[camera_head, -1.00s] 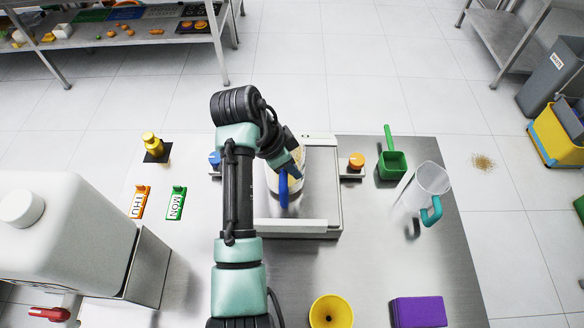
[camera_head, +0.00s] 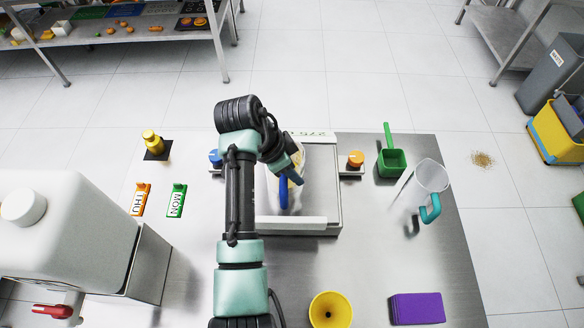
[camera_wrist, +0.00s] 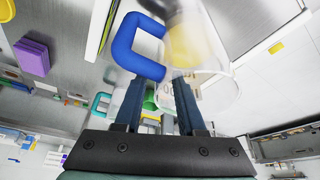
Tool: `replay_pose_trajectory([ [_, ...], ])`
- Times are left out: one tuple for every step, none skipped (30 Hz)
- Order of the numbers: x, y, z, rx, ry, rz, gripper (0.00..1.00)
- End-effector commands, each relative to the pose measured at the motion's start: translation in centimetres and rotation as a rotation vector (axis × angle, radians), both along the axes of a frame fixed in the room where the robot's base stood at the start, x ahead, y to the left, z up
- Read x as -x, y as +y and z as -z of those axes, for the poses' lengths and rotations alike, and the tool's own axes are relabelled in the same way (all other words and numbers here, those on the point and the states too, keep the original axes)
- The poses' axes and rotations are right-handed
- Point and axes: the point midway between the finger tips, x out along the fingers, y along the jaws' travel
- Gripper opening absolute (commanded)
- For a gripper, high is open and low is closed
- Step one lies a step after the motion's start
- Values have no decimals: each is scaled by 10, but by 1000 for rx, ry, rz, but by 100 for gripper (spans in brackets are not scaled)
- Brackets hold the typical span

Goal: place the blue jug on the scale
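The blue jug (camera_head: 299,199) is a clear jug with a blue handle (camera_head: 283,193) and pale yellow contents. It stands over the plate of the scale (camera_head: 320,185), partly hidden by my arm. My gripper (camera_head: 296,180) is at the jug's upper part. In the wrist view, the two dark fingers of my gripper (camera_wrist: 160,88) are apart, with a gap showing between them. The blue handle (camera_wrist: 125,45) and clear jug body (camera_wrist: 215,92) lie just beyond the fingertips. The scale's display (camera_head: 308,134) seems to read 275.
Right of the scale are a green scoop (camera_head: 392,162), a clear jug with a teal handle (camera_head: 432,178) and a purple block (camera_head: 418,308). A yellow funnel (camera_head: 330,311) is in front. A large white container (camera_head: 70,225) stands left.

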Motion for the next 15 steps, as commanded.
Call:
replay_pose_trajectory([
  [0,1,-3,0,-3,-1,39],
  [0,2,-6,0,-5,-1,39],
  [0,4,-10,0,-5,-1,39],
  [1,6,-14,-1,-7,0,39],
  [2,8,-19,-1,-7,-1,39],
  [3,10,-26,-2,-8,0,39],
  [4,12,-32,-1,-9,-1,39],
  [5,15,-38,0,-9,-1,39],
  [7,18,-46,-1,-9,-1,39],
  [7,20,-53,-1,-9,-1,39],
  [9,23,-59,-2,-8,-1,39],
  [11,26,-67,-2,-8,-1,39],
  [12,28,-76,-2,-8,-3,39],
  [13,30,-83,-2,-5,-2,39],
  [14,32,-89,-2,-5,-2,39],
])
